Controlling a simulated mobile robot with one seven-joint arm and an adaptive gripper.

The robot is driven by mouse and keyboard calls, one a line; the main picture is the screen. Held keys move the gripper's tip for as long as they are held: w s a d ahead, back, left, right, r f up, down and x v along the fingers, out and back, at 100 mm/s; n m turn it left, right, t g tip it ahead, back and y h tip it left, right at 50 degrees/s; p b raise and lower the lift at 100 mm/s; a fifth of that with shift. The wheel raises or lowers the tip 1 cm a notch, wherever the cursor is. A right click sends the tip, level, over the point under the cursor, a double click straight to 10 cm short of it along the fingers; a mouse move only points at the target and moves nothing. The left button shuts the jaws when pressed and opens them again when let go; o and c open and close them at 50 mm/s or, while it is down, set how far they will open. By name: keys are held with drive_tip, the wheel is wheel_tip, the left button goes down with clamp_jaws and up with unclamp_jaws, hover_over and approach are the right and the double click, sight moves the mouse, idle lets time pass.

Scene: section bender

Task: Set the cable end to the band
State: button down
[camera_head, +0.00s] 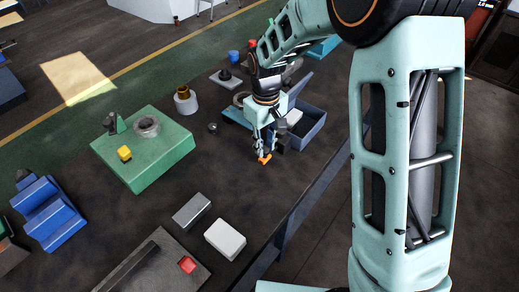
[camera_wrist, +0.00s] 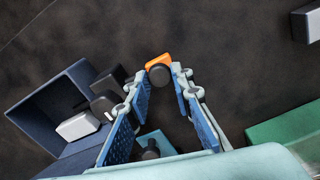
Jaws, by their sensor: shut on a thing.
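My gripper (camera_head: 262,144) points down over the dark bench, beside the open blue box. In the wrist view its fingertips (camera_wrist: 163,75) close around a small orange piece (camera_wrist: 158,63) with a dark round part (camera_wrist: 159,76) on the near side. The orange piece (camera_head: 264,159) also shows just below the fingers in the head view, apparently a little above the bench or close to it. It may be the cable end; I see no clear cable running from it. I cannot identify the band with certainty.
A blue box (camera_head: 307,130) holds a white block (camera_head: 294,117). White (camera_head: 225,239) and grey (camera_head: 191,211) blocks and a grooved dark plate (camera_head: 135,255) with a red piece (camera_head: 187,265) lie nearer.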

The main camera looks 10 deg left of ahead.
drive_tip(key=shift+s+a, duration=0.2)
drive_tip(key=shift+s, duration=0.1)
drive_tip(key=c, duration=1.7)
unclamp_jaws()
drive_tip(key=shift+r, duration=0.1)
wheel_tip(320, 180, up, 12)
drive_tip(key=shift+f, duration=0.1)
